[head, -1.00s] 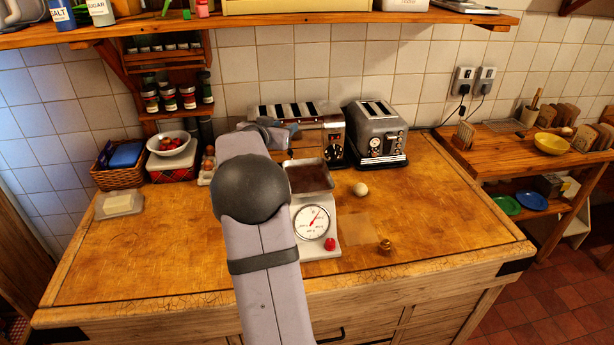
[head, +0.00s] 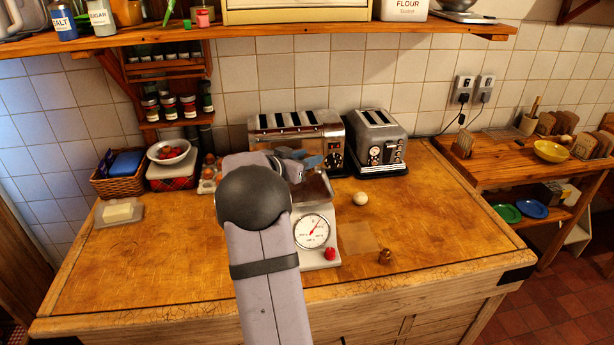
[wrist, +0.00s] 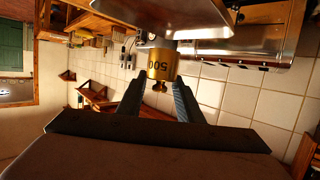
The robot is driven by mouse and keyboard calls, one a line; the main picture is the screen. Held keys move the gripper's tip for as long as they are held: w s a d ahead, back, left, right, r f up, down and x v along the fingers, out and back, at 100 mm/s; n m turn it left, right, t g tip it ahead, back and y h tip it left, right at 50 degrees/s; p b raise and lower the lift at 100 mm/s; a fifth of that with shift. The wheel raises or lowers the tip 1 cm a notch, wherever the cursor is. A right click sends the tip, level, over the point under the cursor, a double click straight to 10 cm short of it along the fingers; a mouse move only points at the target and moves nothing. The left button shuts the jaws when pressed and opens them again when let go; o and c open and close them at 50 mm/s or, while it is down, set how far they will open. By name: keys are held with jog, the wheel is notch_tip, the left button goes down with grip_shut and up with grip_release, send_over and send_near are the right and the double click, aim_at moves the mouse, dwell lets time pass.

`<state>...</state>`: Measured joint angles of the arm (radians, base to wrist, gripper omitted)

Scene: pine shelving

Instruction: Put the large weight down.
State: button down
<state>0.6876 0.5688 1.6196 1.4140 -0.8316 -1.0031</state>
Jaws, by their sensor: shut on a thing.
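My gripper (wrist: 158,92) is shut on a brass weight (wrist: 162,66) marked 500, seen upside down between the fingers in the wrist view. In the head view my gripper (head: 303,160) is over the back of the scale pan, and the held weight cannot be made out there. The white kitchen scale (head: 313,232) has a round dial and a red knob. Its metal pan (head: 319,187) holds something dark brown and is partly hidden by my arm. In the wrist view, metal lies close to the weight's far end; I cannot tell whether they touch.
A smaller brass weight (head: 385,257) stands on the worktop (head: 440,215) right of the scale, near a pale square patch. A whitish ball (head: 361,198) lies behind it. Two toasters (head: 297,130) (head: 378,142) stand at the back.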

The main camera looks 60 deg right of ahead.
jog(key=shift+f+p, duration=0.3)
jog(key=shift+f, duration=2.35)
jog(key=shift+f, duration=0.2)
jog(key=c, duration=1.3)
grip_release()
jog(key=shift+o, duration=0.2)
jog(key=shift+r, duration=0.15)
jog(key=b+v, duration=0.2)
jog(key=v, duration=1)
jog(key=shift+b, duration=0.35)
